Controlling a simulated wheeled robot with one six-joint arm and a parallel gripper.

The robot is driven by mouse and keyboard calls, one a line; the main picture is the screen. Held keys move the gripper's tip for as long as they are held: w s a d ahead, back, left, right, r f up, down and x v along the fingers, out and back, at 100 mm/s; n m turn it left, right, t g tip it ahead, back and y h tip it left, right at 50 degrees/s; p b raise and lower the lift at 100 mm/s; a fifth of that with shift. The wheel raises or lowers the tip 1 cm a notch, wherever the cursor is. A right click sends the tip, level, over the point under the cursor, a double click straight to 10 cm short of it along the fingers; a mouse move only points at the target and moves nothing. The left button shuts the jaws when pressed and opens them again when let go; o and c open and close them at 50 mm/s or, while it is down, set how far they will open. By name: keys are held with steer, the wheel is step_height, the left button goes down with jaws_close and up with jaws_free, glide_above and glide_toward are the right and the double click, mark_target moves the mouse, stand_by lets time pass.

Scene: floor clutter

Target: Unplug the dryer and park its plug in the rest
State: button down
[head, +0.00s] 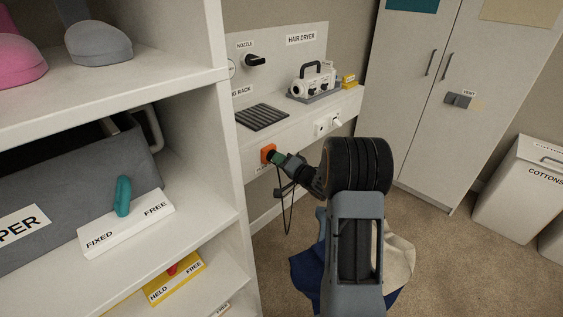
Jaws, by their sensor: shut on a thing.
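The white dryer (313,82) with a dark handle sits on a grey base on the wall shelf, under a HAIR DRYER sign. My gripper (281,162) is shut on a small green plug (276,157) at an orange fitting (268,152) on the shelf's front face. The plug is at or against the fitting; I cannot tell whether it is seated. A dark cord (290,208) hangs in a loop below the gripper. A label under the fitting is mostly hidden, so I cannot tell whether this is the rest. A white outlet plate (327,125) is farther right.
A dark ribbed rack (262,117) lies on the shelf. A white shelving unit (231,190) stands close on the left. A cabinet (440,100) and a COTTONS bin (515,190) are to the right. Cloths (398,257) lie on the carpet below my arm.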

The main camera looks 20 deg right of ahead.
steer(key=c, duration=1)
jaws_free()
steer(key=shift+w, duration=0.1)
steer(key=shift+c, duration=0.2)
steer(key=p+v, duration=0.1)
steer(key=v, duration=1.3)
steer(key=shift+w, duration=0.1)
